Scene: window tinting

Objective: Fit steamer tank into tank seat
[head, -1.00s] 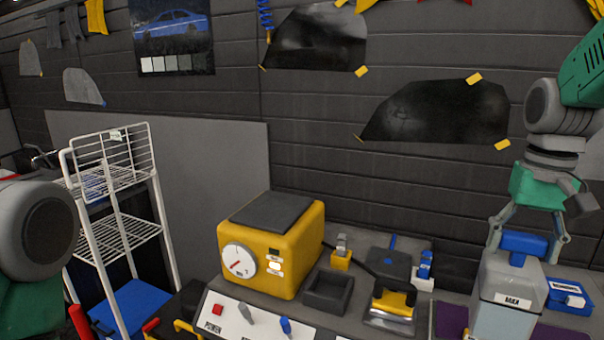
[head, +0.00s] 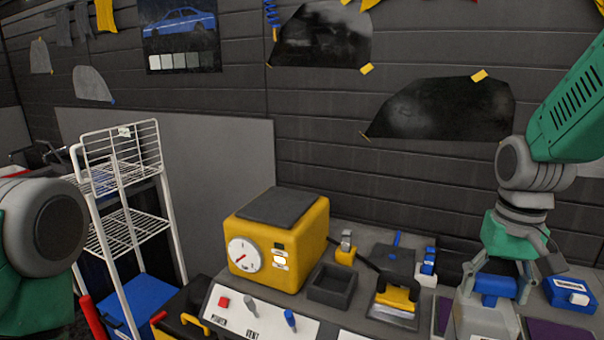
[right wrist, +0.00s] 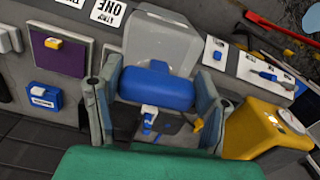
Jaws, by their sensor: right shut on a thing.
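The steamer tank (head: 478,322) is a pale grey translucent container with a blue top. It shows at the lower right of the head view and at the top of the right wrist view (right wrist: 160,42). My right gripper (head: 492,290) is shut on its blue top (right wrist: 155,88), one finger on each side. The tank's lower end is cut off in the head view, so I cannot tell how high it is. A dark square open-topped holder (head: 332,287), which looks like the tank seat, stands empty right of the yellow steamer (head: 280,240). My left gripper is out of view.
A yellow-handled tool (head: 397,298) and small blue-and-white items (head: 428,267) stand between the holder and the tank. A blue box (head: 568,293) lies right of the tank. A control panel (head: 255,318) edges the bench front. A white wire rack (head: 125,225) stands left.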

